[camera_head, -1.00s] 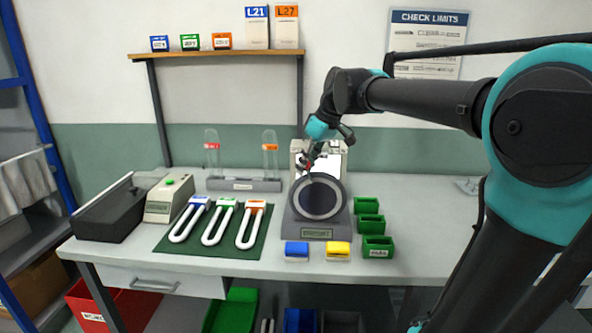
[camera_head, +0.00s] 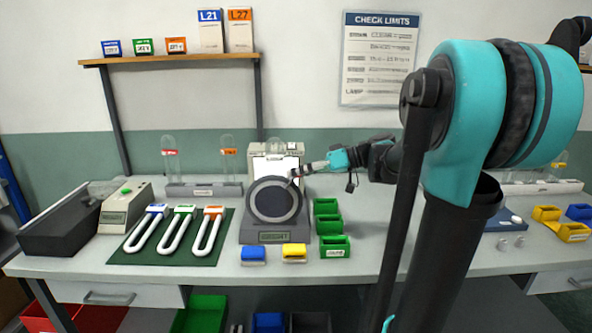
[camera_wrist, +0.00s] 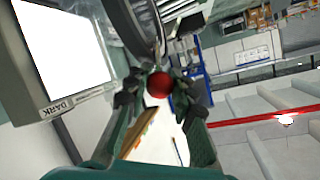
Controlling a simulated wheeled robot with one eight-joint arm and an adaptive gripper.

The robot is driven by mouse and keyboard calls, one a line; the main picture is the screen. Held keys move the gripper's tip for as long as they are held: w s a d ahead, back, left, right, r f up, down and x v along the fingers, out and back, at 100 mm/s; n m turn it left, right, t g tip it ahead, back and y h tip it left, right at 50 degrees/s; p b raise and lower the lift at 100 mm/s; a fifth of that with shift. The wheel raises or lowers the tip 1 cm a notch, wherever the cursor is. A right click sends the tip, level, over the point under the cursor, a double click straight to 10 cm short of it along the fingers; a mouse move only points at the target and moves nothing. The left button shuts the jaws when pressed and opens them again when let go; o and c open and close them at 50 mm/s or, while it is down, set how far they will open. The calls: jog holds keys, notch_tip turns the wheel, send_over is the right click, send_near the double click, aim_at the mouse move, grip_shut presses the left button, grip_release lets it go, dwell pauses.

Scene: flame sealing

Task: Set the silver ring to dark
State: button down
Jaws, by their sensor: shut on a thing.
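The viewer's front base carries a label (camera_head: 274,237) that appears to read BRIGHT. In the wrist view, a plate marked DARK (camera_wrist: 57,106) sits below a bright white panel. My gripper (camera_head: 294,174) is at the ring's upper right. Its fingers (camera_wrist: 158,92) are shut on a red knob (camera_wrist: 159,84) beside the ring's dark rim (camera_wrist: 130,25). The knob is mostly hidden in the head view.
Green bins (camera_head: 328,225) stand close to the viewer's right. Blue (camera_head: 253,255) and yellow (camera_head: 294,253) blocks lie in front. A green mat (camera_head: 205,256) with several white U-shaped tubes lies to the left. A tube rack (camera_head: 204,189) stands behind.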

jog(key=shift+d+f, duration=0.85)
jog(key=shift+d, duration=0.1)
jog(key=shift+s+f, duration=0.1)
jog(key=c, duration=1.3)
grip_release()
jog(key=shift+d, duration=0.1)
jog(key=shift+o, duration=0.2)
jog(key=v, duration=1.2)
